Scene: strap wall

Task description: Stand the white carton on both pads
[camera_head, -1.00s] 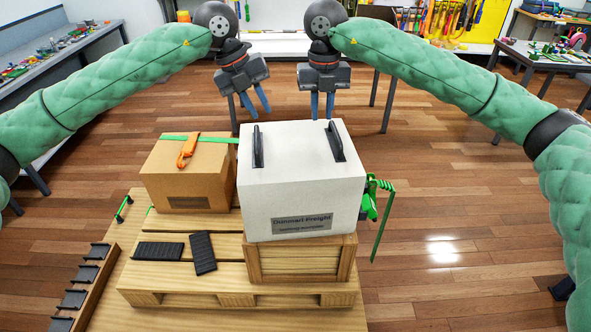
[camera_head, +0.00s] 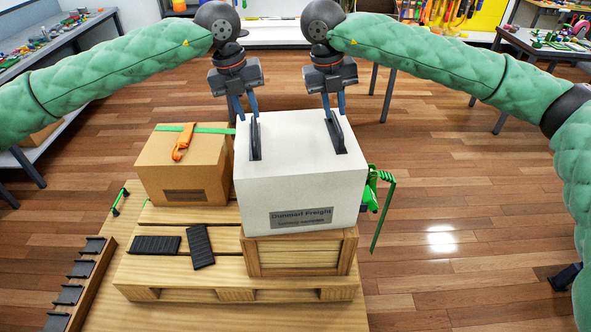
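The white carton (camera_head: 301,190) stands upright on a wooden crate (camera_head: 300,256) on the pallet, with two black handles on top. Two black ribbed pads (camera_head: 155,245) and (camera_head: 200,246) lie on the pallet's front left, one crosswise and one nearly lengthwise. My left gripper (camera_head: 246,118) is at the far end of the left handle (camera_head: 255,140), fingers pointing down and apart. My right gripper (camera_head: 333,116) is at the far end of the right handle (camera_head: 336,137), its fingers seen nearly edge-on. Contact with the handles cannot be made out.
A brown box (camera_head: 182,170) with a green strap and orange buckle stands on the pallet (camera_head: 185,274) behind the pads. A green ratchet and strap (camera_head: 380,205) hang right of the carton. A rack of dark pads (camera_head: 80,272) lies at left.

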